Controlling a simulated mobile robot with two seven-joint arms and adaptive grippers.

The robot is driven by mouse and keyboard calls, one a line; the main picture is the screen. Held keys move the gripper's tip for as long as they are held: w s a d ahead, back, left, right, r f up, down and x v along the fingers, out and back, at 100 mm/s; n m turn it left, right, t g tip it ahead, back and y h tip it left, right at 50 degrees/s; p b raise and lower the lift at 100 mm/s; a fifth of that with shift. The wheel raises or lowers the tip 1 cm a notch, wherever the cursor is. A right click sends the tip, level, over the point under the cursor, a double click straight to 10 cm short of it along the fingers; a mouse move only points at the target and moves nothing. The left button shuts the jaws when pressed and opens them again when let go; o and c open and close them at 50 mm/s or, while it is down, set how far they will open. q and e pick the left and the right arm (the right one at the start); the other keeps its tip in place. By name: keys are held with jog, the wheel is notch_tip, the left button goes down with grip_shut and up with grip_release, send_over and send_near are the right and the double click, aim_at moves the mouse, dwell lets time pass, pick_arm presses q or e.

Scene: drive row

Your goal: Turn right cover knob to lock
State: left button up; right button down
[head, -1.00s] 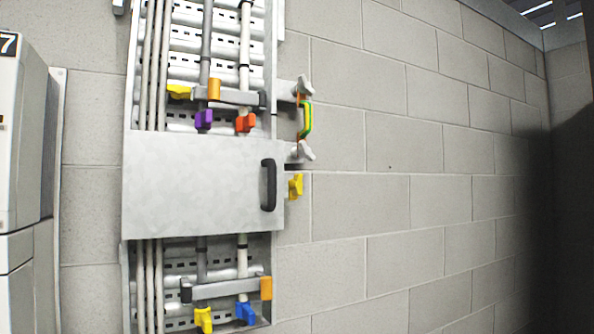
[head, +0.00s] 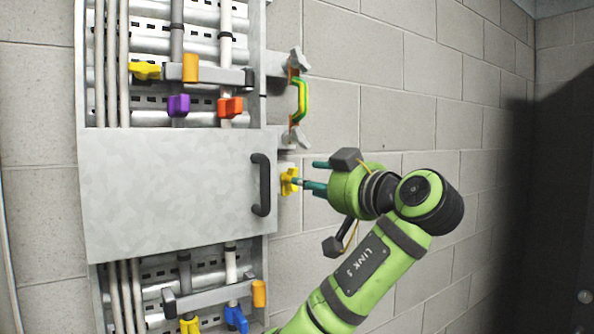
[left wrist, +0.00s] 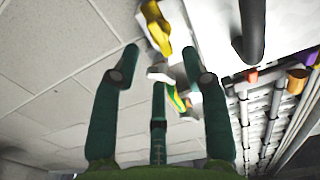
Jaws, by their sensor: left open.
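The yellow cover knob (head: 289,181) sticks out at the right edge of the grey metal cover (head: 170,190), beside its black handle (head: 261,185). My left gripper (head: 316,177) is just right of the knob, its dark green fingers pointing at it. In the left wrist view the fingers (left wrist: 158,75) are spread and empty. The yellow knob (left wrist: 155,25) lies beyond their tips there, not between them. In the head view one fingertip lines up with the knob; I cannot tell if it touches. My right gripper is out of view.
The block wall at right is bare.

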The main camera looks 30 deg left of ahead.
aim_at(298, 176)
pick_arm(q)
jog(key=p+x, duration=0.2)
jog(key=x, duration=0.3)
jog(key=shift+r+p, duration=0.1)
jog(key=shift+p, duration=0.3)
jog(key=shift+w+a, duration=0.1)
jog(key=shift+a, duration=0.1)
jog(key=shift+d, duration=0.1)
grip_shut()
